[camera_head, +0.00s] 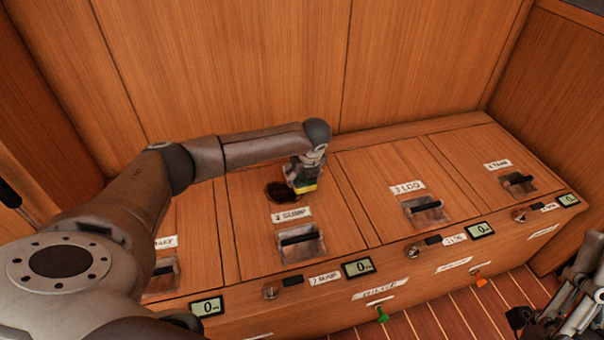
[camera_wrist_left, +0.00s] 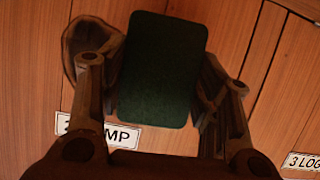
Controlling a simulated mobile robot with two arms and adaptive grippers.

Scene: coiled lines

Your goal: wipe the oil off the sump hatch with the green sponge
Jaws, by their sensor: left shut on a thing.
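The sump hatch (camera_head: 246,222) is a wooden panel with a "2 SUMP" label (camera_head: 291,214) and a black handle in a metal recess. A dark oil patch (camera_head: 279,194) lies on its upper part. My left gripper (camera_head: 304,180) is over the right side of the patch and is shut on the green sponge (camera_wrist_left: 162,70). In the head view a sliver of green and a yellow layer of the sponge show under the fingers. In the wrist view part of the dark patch (camera_wrist_left: 78,38) shows left of the sponge. I cannot tell whether the sponge touches the hatch. My right gripper (camera_head: 577,310) shows partly at the lower right edge.
The log hatch (camera_head: 385,175) and tank hatch (camera_head: 480,150) lie to the right, each with a recessed handle. Small displays (camera_head: 358,268) and coloured tags (camera_head: 382,314) line the front face. A wooden wall (camera_head: 270,60) stands behind.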

